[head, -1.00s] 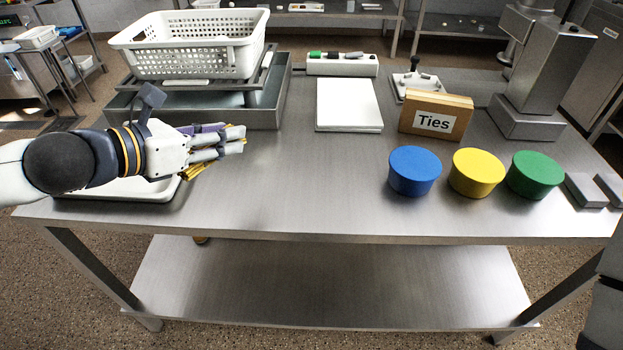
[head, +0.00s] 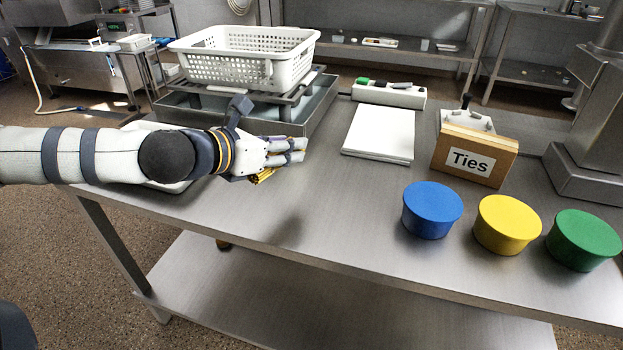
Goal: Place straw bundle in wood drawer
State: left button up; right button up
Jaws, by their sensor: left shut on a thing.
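My left gripper (head: 303,151) is over the left part of the steel table, in front of the basin. It is shut on the straw bundle (head: 263,176), a yellow bunch that shows only as a small piece beneath the fingers. The rest of the bundle is hidden by the hand. My right gripper is not in view.
A white perforated basket (head: 245,70) sits on a rack over a steel basin (head: 330,107). White sheets (head: 380,133), a wooden "Ties" box (head: 497,178) and blue (head: 433,210), yellow (head: 508,224) and green (head: 583,240) round tubs stand rightward. The table's front middle is clear.

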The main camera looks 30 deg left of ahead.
pick_arm(q)
jog(key=b, duration=0.2)
send_over(303, 184)
jog(key=s, duration=0.2)
notch_tip(303, 184, down, 5)
jog(key=shift+a+r, duration=0.1)
jog(key=shift+w, duration=0.4)
jog(key=f+b, duration=0.1)
jog(key=f, duration=0.1)
jog(key=w+f+b, duration=0.1)
jog(key=f, duration=0.1)
jog(key=shift+r, duration=0.15)
jog(key=shift+f, duration=0.35)
jog(key=o, duration=0.9)
jog(key=shift+r, duration=0.15)
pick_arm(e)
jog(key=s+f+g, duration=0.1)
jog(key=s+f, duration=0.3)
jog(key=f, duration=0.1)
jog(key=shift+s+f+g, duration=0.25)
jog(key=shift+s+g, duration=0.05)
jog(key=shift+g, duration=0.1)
pick_arm(q)
jog(key=shift+o, duration=0.2)
